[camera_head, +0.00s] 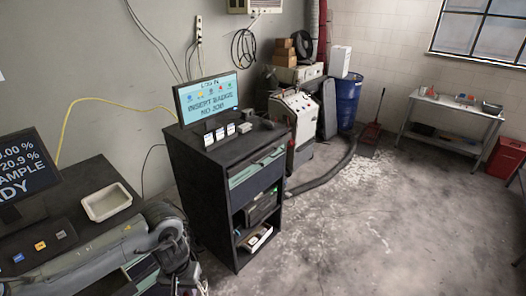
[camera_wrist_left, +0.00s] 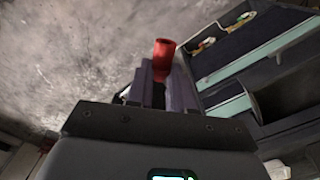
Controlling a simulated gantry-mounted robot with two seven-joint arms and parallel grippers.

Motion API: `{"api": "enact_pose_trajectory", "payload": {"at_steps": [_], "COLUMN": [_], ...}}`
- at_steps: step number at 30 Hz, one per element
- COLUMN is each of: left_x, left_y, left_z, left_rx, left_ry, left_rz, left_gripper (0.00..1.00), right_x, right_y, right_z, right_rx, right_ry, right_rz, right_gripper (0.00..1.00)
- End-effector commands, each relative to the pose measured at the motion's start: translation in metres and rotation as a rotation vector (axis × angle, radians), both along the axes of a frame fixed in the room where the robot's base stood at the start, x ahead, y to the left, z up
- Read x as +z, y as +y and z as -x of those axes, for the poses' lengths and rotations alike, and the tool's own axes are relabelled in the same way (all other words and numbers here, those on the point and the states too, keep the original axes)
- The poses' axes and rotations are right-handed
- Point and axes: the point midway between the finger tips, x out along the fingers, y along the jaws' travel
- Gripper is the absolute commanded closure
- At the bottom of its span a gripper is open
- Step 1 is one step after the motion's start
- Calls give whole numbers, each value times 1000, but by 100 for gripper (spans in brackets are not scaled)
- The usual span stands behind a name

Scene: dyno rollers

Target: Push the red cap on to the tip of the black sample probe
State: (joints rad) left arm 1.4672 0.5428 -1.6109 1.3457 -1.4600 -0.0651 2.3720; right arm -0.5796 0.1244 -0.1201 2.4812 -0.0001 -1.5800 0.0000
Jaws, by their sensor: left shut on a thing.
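My left arm reaches in from the left in the head view, and its gripper (camera_head: 188,278) is low in the picture, in front of the dark cabinet. In the left wrist view the left gripper (camera_wrist_left: 160,85) is shut on the red cap (camera_wrist_left: 165,49), a short red cylinder that stands out past the fingertips. The cap is held in the air over the grey floor. The cap cannot be made out in the head view. I cannot make out the black sample probe in either view. My right gripper is not in view.
A dark cabinet (camera_head: 205,165) with a lit monitor (camera_head: 208,98) stands in the middle. At the left is a dark bench with a white tray (camera_head: 106,202) and a black screen (camera_head: 22,170). A hose (camera_head: 328,175) lies on the floor. The floor at the right is mostly clear.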

Motion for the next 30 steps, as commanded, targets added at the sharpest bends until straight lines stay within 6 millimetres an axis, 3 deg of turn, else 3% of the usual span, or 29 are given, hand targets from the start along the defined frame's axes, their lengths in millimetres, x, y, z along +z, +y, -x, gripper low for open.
{"api": "enact_pose_trajectory", "payload": {"at_steps": [1,9,20,26,30], "left_x": [24,64,74,74,74], "left_y": [0,0,0,0,0], "left_z": [0,0,0,0,-2], "left_rx": [0,0,-33,-215,-432], "left_ry": [0,1,0,0,0], "left_rz": [0,0,0,0,-1], "left_gripper": [100,100,100,100,100], "right_x": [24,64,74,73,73], "right_y": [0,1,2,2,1], "right_z": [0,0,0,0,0], "right_rx": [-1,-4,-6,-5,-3], "right_ry": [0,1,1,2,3], "right_rz": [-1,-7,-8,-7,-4], "right_gripper": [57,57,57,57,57]}}
